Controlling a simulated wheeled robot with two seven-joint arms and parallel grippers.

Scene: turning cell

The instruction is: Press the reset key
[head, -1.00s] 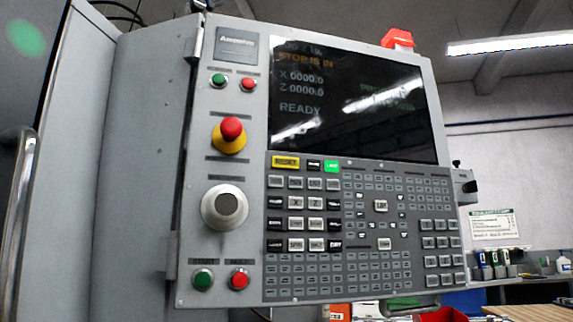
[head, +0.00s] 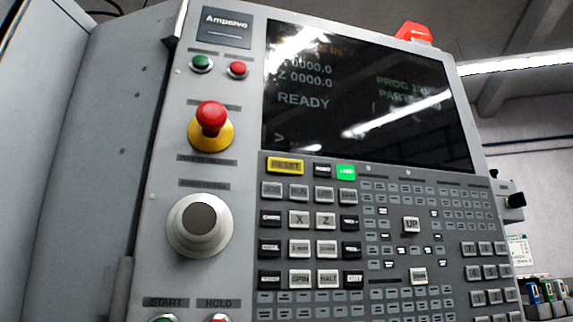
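The control panel (head: 215,272) of the machine fills most of the head view, tilted in the picture. The yellow reset key (head: 285,165), lettered RESET, sits just below the lower left corner of the dark screen (head: 360,95). A small black key and a lit green key (head: 345,172) are to its right. The screen reads READY, with X and Z at 0000.0; glare hides part of the text. Neither of my grippers shows in the head view.
Left of the keys are a red mushroom button (head: 211,118) on a yellow base and a large round knob (head: 199,225). Green and red buttons sit above and at the bottom edge. A red-orange lamp (head: 413,32) tops the panel. Nothing stands in front of the keys.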

